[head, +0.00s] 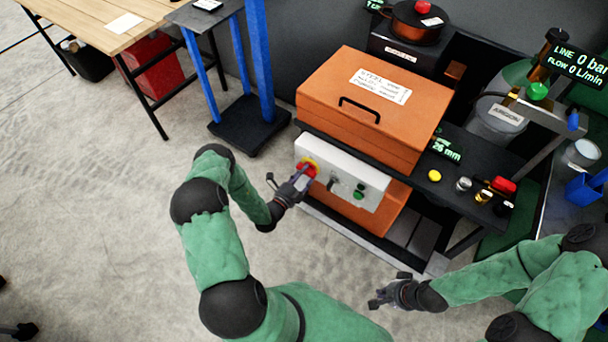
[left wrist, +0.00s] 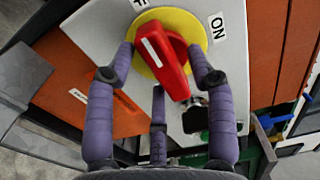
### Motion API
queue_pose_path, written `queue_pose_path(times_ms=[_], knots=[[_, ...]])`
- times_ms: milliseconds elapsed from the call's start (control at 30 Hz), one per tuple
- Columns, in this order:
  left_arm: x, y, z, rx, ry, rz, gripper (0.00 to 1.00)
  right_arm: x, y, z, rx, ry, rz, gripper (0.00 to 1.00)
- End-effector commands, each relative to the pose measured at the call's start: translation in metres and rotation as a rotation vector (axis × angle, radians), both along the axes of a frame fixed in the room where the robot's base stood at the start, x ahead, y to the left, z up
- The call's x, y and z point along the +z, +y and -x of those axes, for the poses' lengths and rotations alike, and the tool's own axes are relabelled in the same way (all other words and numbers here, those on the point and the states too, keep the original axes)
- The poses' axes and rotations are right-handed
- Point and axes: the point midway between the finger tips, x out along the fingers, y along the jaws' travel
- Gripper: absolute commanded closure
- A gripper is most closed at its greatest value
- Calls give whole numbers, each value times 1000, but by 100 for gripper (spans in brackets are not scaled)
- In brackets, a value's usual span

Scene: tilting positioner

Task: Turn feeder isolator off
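The feeder isolator is a red rotary handle on a yellow disc (head: 309,163) at the left end of a white panel (head: 371,193). In the left wrist view the red handle (left wrist: 164,58) carries a white stripe. The stripe runs toward the upper left, near a partly cut-off label, and away from the ON label (left wrist: 217,27). My left gripper (left wrist: 162,62) is open, with fingers on both sides of the handle and a third below. The right-hand fingertip is close to the handle; contact is unclear. My right gripper (head: 384,292) is open and empty above the floor.
The panel also has a dark switch (head: 334,182) and a green button (head: 359,191). An orange box (head: 372,103) with a handle stands above it on a dark bench. A blue-legged stand (head: 262,60) is to the left.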

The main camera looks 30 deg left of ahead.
Motion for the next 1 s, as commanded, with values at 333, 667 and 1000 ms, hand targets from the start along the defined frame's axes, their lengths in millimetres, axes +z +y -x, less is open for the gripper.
queue_pose_path(times_ms=[333,667,1000], knots=[[0,0,3,-1,-1,-1,43,0,0,0,0,0,0,100],[0,6,56,4,2,1,43,0,0,0,0,0,0,100],[0,9,110,2,0,-1,43,0,0,0,0,0,0,100]])
